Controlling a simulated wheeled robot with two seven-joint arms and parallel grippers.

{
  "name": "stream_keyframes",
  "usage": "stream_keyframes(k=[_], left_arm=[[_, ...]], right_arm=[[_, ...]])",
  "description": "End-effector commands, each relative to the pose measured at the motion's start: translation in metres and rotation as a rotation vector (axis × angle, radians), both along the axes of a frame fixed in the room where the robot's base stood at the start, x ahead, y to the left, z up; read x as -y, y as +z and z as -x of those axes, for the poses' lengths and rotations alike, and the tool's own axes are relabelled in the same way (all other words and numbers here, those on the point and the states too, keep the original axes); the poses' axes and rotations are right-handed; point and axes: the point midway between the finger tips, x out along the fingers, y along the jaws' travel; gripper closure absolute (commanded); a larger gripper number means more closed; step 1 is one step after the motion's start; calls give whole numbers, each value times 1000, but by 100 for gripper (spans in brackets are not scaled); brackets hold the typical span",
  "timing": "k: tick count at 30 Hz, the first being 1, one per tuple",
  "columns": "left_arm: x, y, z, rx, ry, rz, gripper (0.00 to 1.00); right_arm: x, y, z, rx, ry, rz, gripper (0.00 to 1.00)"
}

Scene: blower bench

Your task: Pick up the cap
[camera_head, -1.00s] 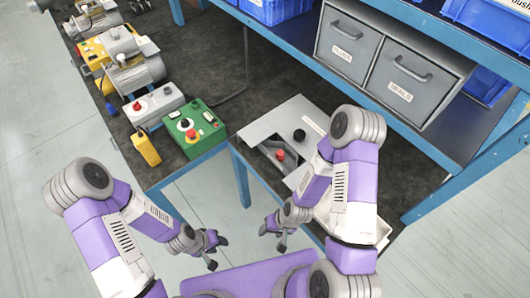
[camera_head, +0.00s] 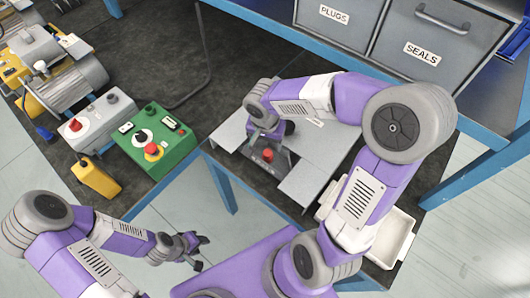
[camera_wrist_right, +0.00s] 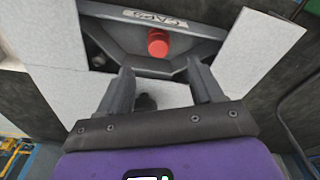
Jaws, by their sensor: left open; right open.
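A red cap-like cylinder (camera_head: 268,155) stands in a grey recessed holder at the front of the pale plate; it also shows in the right wrist view (camera_wrist_right: 158,42), beyond the fingertips, by a label that seems to read CAPS. A black round piece (camera_head: 289,128) sits on the plate, partly behind my right arm. A dark piece (camera_wrist_right: 146,101) shows between the finger bases in the wrist view. My right gripper (camera_head: 262,136) is open and empty, above the plate just behind the red piece. My left gripper (camera_head: 203,254) is open and empty over the floor, away from the bench.
A green control box (camera_head: 158,139) and a grey-white switch box (camera_head: 97,120) stand left of the plate. A white tray (camera_head: 393,240) is at the bench's right front. Grey bins (camera_head: 424,35) labelled PLUGS and SEALS sit behind on a blue shelf.

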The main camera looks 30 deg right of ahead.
Motion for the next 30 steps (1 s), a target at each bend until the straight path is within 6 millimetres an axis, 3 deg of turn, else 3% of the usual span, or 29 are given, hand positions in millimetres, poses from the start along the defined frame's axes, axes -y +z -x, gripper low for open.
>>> stream_keyframes(k=[15, 22, 30], left_arm=[[0, -26, 0, 0, 0, 0, 57], [0, -25, 0, 0, 0, 0, 57], [0, -25, 0, 0, 0, 0, 57]], right_arm=[[5, -64, -3, -4, 2, -4, 34], [5, -64, -3, -2, 2, -3, 34], [5, -64, -3, -2, 2, -3, 76]])
